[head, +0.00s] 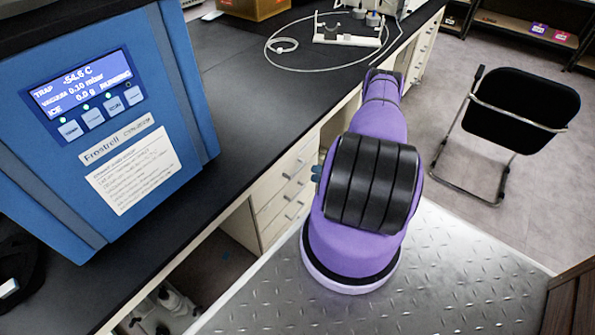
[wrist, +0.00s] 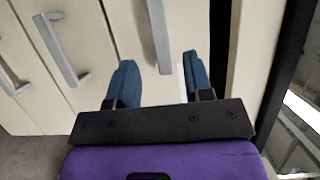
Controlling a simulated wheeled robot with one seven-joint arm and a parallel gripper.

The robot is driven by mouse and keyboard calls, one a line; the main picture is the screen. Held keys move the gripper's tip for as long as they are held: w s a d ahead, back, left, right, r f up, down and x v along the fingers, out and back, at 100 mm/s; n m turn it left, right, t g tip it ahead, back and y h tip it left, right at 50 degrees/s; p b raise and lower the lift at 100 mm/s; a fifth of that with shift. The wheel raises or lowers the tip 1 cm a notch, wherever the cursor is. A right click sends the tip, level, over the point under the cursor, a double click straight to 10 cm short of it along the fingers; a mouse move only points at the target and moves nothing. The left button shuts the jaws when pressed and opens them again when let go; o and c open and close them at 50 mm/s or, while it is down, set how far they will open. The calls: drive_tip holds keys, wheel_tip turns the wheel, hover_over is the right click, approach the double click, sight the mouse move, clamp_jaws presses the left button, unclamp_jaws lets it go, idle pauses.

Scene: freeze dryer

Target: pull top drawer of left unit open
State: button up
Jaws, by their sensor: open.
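The left unit (head: 264,196) is a cream drawer unit under the dark bench, left of my arm in the head view. In the wrist view its drawer fronts appear turned sideways. The top drawer (wrist: 193,22) is the panel nearest the dark bench edge, with a grey bar handle (wrist: 158,32). My gripper (wrist: 157,68) is open, with its two blue fingers on either side of the lower end of this handle in the picture. I cannot tell whether they touch it. The drawer looks shut. In the head view my arm hides most of the gripper.
Lower drawer handles (wrist: 62,50) lie to the left in the wrist view. A blue freeze dryer (head: 95,120) stands on the black benchtop (head: 240,95). A black chair (head: 525,110) stands on the floor at right, apart from the bench.

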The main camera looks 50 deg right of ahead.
sight(299, 171)
drive_tip(key=x, duration=0.7)
drive_tip(key=shift+w+a, duration=0.1)
drive_tip(key=shift+w, duration=0.2)
clamp_jaws()
